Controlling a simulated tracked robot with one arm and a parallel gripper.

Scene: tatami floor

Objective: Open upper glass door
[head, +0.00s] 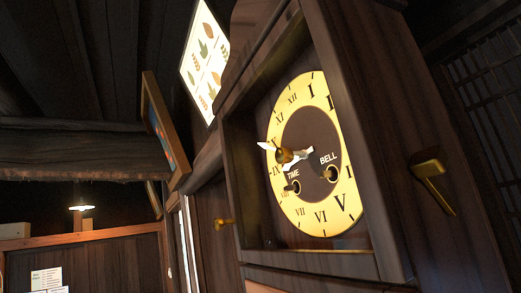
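The upper door (356,130) is a dark wooden frame on a tall wooden clock, seen from below and at a slant. It appears shut; the glass itself is hard to make out. Behind it is a yellow clock dial (335,205) with Roman numerals, pale hands (300,156) and two winding holes marked TIME and BELL. A brass latch (432,182) sticks out of the clock's right side. A smaller brass fitting (224,223) shows at the left. My gripper is not in view, and nothing visible touches the door.
A lit panel with leaf pictures (203,60) and a framed picture (165,130) hang left of the clock. A small lamp (82,205) glows at the far left. Dark beams run overhead. Dark lattice (485,85) stands at the right.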

